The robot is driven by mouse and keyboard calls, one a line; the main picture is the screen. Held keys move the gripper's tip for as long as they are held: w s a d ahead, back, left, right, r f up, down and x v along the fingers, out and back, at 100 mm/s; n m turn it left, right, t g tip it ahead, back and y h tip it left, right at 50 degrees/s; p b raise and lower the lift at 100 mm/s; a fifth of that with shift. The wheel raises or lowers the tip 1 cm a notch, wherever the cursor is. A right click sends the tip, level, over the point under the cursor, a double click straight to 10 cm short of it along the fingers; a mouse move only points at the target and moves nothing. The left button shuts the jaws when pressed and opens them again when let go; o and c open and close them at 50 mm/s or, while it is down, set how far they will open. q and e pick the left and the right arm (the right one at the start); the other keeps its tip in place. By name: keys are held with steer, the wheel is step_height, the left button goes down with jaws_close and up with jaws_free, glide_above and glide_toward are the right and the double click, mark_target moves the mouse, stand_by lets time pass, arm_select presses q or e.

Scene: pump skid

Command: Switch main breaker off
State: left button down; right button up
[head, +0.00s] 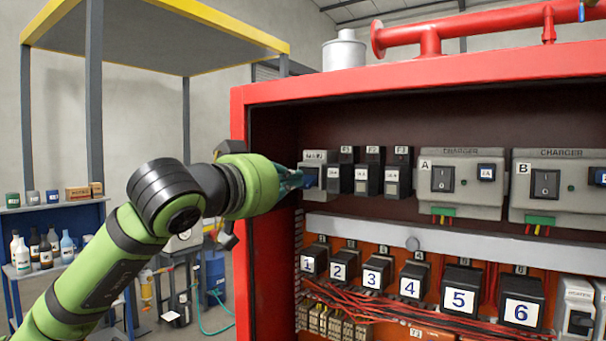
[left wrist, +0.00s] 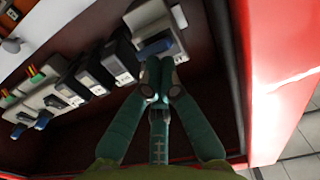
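The main breaker (head: 319,162) is the grey unit at the left end of the top row inside the red cabinet, with its label partly hidden. In the left wrist view the breaker (left wrist: 150,20) shows a dark blue lever (left wrist: 153,47). My left gripper (head: 298,181) is at the breaker's front and covers part of it in the head view. In the left wrist view the teal fingers (left wrist: 159,68) are shut with their tips together. The tips are right at the lever, with nothing visible between them; I cannot tell whether they touch it. My right gripper is not in view.
The red cabinet's left wall (head: 240,200) stands close beside my left arm. Fused units (head: 368,168) sit just right of the breaker, then charger A (head: 462,180) and charger B (head: 560,185). Numbered relays and red wires lie below. A blue shelf with bottles stands at left.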

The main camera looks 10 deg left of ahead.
arm_select(q)
steer(key=shift+s+a, duration=0.15)
steer(key=shift+s, duration=0.2)
steer(key=v, duration=0.2)
steer(key=b+v, duration=0.1)
steer(key=v, duration=0.2)
steer(key=shift+s+a+r+b, duration=0.15)
steer(key=shift+s+r+b, duration=0.15)
steer(key=shift+s+b, duration=0.1)
steer(key=shift+f, duration=0.1)
